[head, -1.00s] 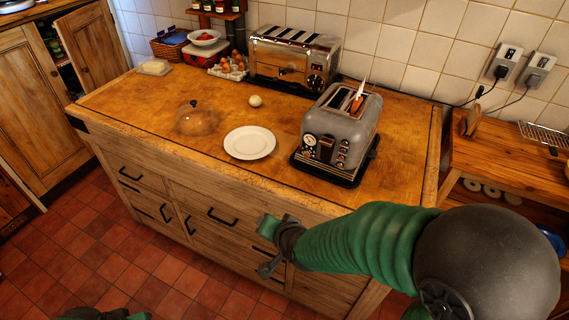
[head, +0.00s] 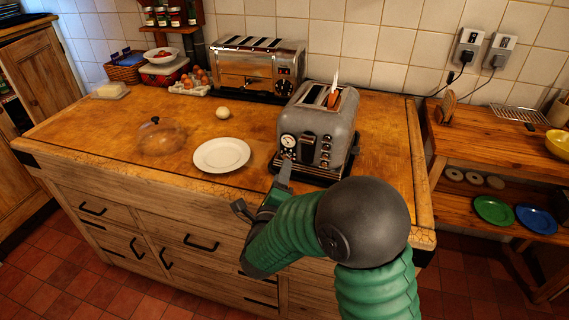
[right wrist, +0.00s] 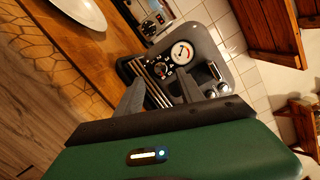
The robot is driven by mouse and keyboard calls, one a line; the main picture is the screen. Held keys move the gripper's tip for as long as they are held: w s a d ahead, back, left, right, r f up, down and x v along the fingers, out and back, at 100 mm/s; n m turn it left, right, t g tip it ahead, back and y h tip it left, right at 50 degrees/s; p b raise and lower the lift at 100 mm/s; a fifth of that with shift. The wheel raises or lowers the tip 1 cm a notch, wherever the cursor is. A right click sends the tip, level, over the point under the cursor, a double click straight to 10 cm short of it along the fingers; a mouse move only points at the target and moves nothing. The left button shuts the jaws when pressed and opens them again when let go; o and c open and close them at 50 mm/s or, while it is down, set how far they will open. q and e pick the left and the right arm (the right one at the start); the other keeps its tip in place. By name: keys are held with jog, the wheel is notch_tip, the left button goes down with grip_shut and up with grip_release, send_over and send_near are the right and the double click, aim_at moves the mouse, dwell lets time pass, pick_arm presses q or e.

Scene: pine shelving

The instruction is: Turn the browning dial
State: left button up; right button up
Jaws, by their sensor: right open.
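The grey two-slot toaster (head: 322,118) stands on a dark base at the right of the wooden worktop, with toast in a slot. In the right wrist view its front shows a black dial with pale marks (right wrist: 163,70), probably the browning dial, beside a white gauge with a red mark (right wrist: 182,52). In the head view the gauge (head: 288,140) shows, but the dial is hard to make out. My right gripper (head: 263,188) is open and empty at the worktop's front edge. Its fingers (right wrist: 158,86) point toward the dial, seemingly short of it. My left gripper is out of view.
A white plate (head: 222,155) lies left of the grey toaster. A glass dome (head: 160,138) and an egg (head: 222,113) are farther left. A chrome toaster (head: 255,68) stands behind. Wall sockets (head: 467,48) with cables are at the right.

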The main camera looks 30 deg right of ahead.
aim_at(287, 157)
jog(key=x, duration=0.5)
jog(key=shift+w+d, duration=0.1)
jog(key=shift+d, duration=0.05)
jog(key=shift+c, duration=0.2)
grip_shut()
